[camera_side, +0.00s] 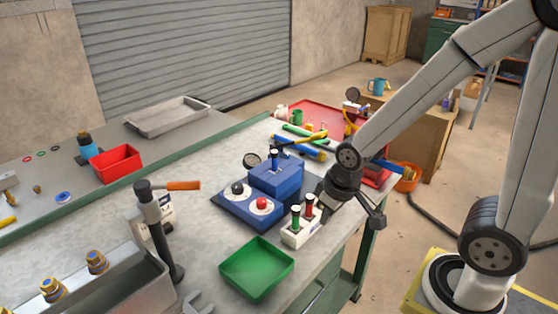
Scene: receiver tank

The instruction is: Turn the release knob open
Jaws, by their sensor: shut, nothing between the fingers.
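A blue unit (276,180) stands on the bench, with a gauge and a small blue-topped part on it. On its front plate (233,203) are a black knob (237,187) and a red knob (262,203), each on a white disc. Which one is the release knob, and how far it is turned, I cannot tell. My gripper (373,215) is shut and empty, at the bench's right edge, right of the blue unit and apart from both knobs.
A white block (299,232) with green- and red-topped parts stands close to my wrist. A green tray (256,266) lies in front. A red tray (315,116) with tools is behind.

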